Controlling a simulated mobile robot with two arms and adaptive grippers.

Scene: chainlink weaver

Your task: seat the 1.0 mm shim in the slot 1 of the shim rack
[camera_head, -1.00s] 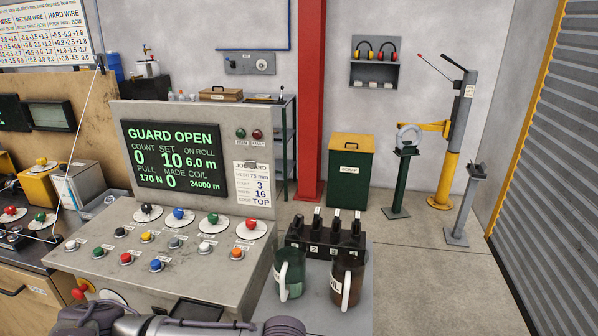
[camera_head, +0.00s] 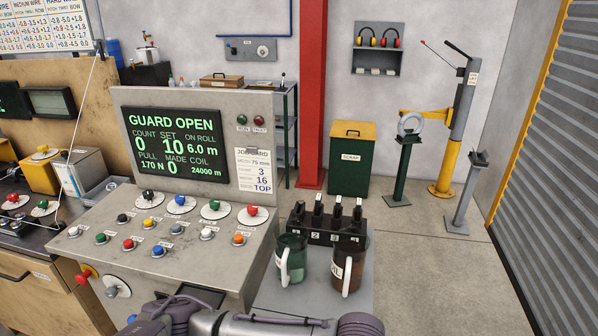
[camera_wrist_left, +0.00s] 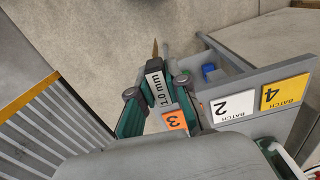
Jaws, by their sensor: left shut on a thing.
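In the left wrist view my left gripper (camera_wrist_left: 158,86) is shut on the 1.0 mm shim (camera_wrist_left: 155,84), whose pale label reads "1.0 mm" between the two fingertips. The rest of the shim is mostly hidden by the fingers. In the head view the black shim rack (camera_head: 325,237) stands on a grey surface right of the console. Several upright pieces with pale tops rise from it, above small number labels. I cannot tell the state of each slot. My left gripper is outside the head view, and my right gripper is in neither view.
A green mug (camera_head: 291,262) and a brown mug (camera_head: 349,270) stand close in front of the rack. The console (camera_head: 190,245) stands to its left. In the left wrist view, a grey holder (camera_wrist_left: 265,95) carries batch labels near my fingers. Floor right of the rack is clear.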

